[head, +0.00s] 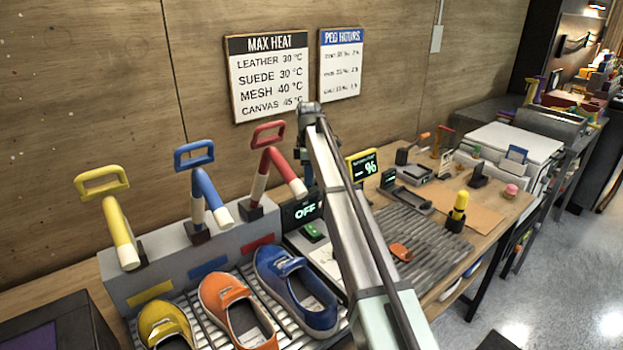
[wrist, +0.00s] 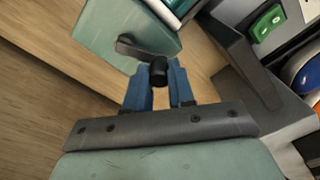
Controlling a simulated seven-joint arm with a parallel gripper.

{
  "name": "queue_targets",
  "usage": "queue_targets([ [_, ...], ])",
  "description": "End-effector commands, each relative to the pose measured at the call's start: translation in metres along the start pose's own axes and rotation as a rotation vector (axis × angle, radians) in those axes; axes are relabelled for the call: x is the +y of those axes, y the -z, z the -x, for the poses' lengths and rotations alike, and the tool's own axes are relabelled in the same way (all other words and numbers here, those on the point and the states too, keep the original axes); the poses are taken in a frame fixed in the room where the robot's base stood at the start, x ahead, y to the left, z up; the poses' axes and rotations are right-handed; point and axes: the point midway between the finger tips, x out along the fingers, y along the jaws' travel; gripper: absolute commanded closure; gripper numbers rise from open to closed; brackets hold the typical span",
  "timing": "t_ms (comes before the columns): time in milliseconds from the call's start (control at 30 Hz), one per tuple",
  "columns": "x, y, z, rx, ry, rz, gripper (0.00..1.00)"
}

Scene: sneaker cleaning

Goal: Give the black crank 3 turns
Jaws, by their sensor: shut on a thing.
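In the wrist view, my gripper (wrist: 158,92) has its blue fingers closed around the black crank's round knob (wrist: 158,71). The crank's dark arm (wrist: 130,47) runs up and left from the knob, in front of a pale green surface (wrist: 110,28). I cannot tell from this one moment how far round the crank stands. In the head view, my arm reaches across the bench towards the wall, and the crank is hidden behind it.
A grey block (head: 180,262) carries yellow (head: 118,230), blue (head: 205,185) and red (head: 280,165) levers left of my arm. Yellow, orange and blue shoes (head: 295,290) lie before it. A display reading OFF (head: 304,211) stands close to my arm. A ribbed mat (head: 425,240) lies to the right.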

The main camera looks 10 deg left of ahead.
Motion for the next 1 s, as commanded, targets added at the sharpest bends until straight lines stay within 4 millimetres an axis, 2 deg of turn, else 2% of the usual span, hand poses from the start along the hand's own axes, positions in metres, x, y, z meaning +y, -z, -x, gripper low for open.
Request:
queue_targets([
  [233,0.004,-0.002,0.001,-0.003,-0.008,-0.003,0.86],
  [467,0.012,0.003,0.001,-0.004,-0.010,-0.003,0.80],
  [600,0.017,0.007,0.001,-0.005,-0.009,-0.003,0.86],
  [867,0.016,0.007,0.000,-0.005,-0.007,-0.004,0.87],
  [900,0.016,0.007,0.000,-0.005,-0.006,-0.004,0.73],
  [1000,0.015,0.007,0.000,-0.004,-0.005,-0.003,0.64],
])
